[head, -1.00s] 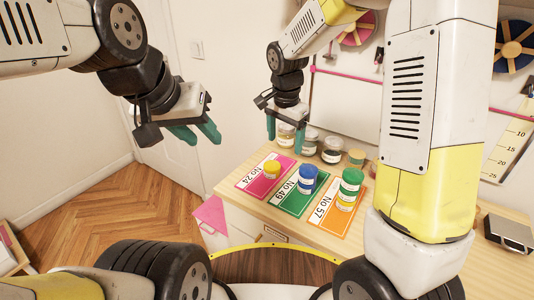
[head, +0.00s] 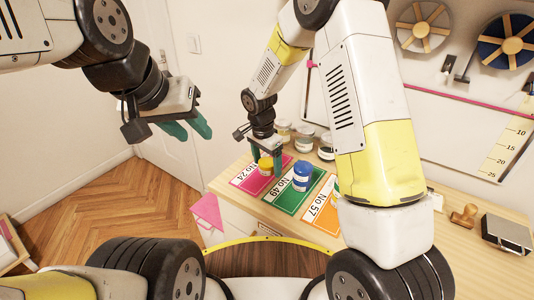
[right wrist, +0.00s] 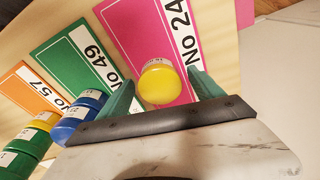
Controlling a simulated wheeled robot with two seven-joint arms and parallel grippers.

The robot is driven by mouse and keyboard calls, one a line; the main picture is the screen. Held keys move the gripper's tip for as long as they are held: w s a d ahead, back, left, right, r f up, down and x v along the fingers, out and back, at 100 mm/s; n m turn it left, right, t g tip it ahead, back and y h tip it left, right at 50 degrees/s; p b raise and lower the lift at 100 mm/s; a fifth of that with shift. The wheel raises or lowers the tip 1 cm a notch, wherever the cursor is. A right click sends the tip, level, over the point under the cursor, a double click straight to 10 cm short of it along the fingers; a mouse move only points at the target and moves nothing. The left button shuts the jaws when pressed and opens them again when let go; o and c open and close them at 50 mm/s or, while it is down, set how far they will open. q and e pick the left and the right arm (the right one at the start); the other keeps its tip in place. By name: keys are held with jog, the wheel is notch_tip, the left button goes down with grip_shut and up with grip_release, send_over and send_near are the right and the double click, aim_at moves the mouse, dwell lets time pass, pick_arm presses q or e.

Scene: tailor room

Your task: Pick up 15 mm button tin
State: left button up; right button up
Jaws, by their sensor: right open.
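A yellow tin (head: 266,166) stands on the pink No 24 card (head: 250,181). Blue tins (head: 302,176), stacked, stand on the green No 49 card (head: 284,201). My right gripper (head: 265,158) is open above the pink card, with its fingers around the yellow tin. In the right wrist view the yellow tin (right wrist: 160,82) lies between the two teal fingers, with a gap at each side. The tin labels are too small to read, so I cannot tell which is 15 mm. My left gripper (head: 198,131) is open and empty in the air, left of the table.
The orange No 57 card (head: 320,217) is partly hidden by my right arm; green and yellow tins (right wrist: 35,138) show there in the wrist view. Several jars (head: 304,139) stand behind the cards. A wooden stamp (head: 464,214) and a grey box (head: 508,234) are at right.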

jog(key=c, duration=1.5)
jog(key=shift+c, duration=0.2)
jog(key=shift+r, duration=0.15)
